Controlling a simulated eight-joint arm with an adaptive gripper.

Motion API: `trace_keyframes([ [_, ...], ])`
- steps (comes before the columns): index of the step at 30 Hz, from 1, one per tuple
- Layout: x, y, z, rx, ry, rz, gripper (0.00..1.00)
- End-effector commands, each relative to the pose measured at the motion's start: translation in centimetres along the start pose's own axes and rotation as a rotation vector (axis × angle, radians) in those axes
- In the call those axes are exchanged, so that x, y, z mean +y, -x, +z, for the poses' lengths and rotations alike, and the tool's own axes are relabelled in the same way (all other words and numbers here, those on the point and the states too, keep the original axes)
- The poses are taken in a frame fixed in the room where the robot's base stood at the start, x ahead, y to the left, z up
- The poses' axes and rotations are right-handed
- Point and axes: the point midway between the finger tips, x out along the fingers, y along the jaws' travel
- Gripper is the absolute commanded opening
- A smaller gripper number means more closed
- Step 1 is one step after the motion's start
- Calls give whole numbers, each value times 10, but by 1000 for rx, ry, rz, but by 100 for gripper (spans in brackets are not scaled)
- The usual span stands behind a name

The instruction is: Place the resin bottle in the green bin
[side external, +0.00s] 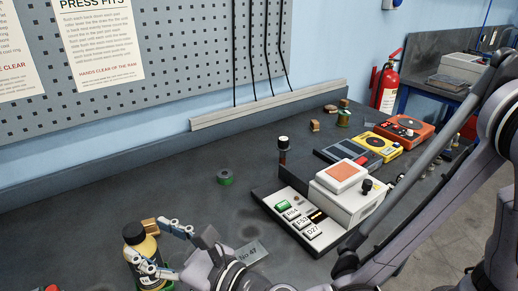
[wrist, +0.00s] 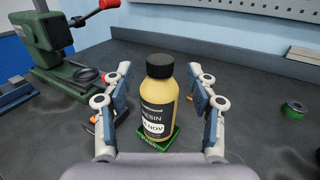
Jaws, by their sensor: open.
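The resin bottle (wrist: 159,100) is yellow with a black cap and a dark label. It stands roughly upright, its base within the small green bin (wrist: 150,146), whose rim shows at the front and right of the base. My gripper (wrist: 160,88) is open, with one finger on each side of the bottle and visible gaps between. In the side external view the bottle (side external: 146,257) is at the lower left, between the fingers of my gripper (side external: 157,248). There the bin is mostly hidden behind my gripper and the frame edge.
A green press (wrist: 58,50) with red-knobbed levers stands at the left in the wrist view. A green-and-black ring (side external: 224,178) lies on the open bench. A wooden block (side external: 150,225) is close behind the bottle. A labelled panel (side external: 298,215) and several instruments fill the right side.

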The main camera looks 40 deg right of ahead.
Motion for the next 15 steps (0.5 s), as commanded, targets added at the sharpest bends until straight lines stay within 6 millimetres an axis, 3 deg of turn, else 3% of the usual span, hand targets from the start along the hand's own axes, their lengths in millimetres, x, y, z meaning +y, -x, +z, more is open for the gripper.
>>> trace_keyframes([
  [6,1,40,0,0,0,2,58],
  [15,0,60,0,0,0,-1,58],
])
